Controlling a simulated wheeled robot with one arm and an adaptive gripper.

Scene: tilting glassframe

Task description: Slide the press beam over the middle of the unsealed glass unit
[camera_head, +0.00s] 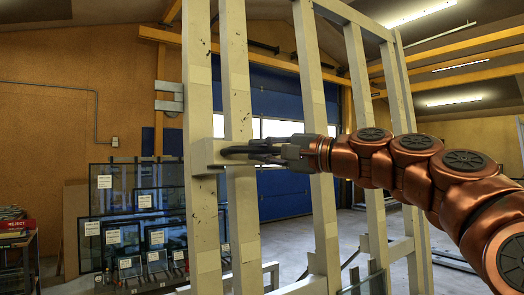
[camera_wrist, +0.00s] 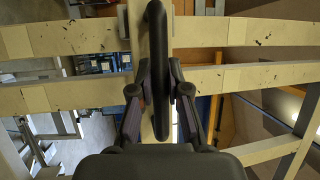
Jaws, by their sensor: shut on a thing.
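The press beam (camera_head: 205,152) is a pale bar crossing the uprights of the tall tilted frame (camera_head: 238,90); in the head view I see it nearly end-on. In the wrist view the beam (camera_wrist: 137,30) runs up the picture, and a black bar handle (camera_wrist: 156,50) stands out from it. My gripper (camera_head: 268,150) reaches in from the right and is shut on this handle. In the wrist view its fingers (camera_wrist: 160,92) sit on both sides of the handle. I cannot tell which glass is the unsealed unit.
Several labelled glass panes (camera_head: 150,200) stand at the left behind the frame. A reject rack (camera_head: 15,225) is at the far left edge. More frame uprights (camera_head: 312,100) stand close to my arm. Open grey floor (camera_head: 285,235) shows behind the frame.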

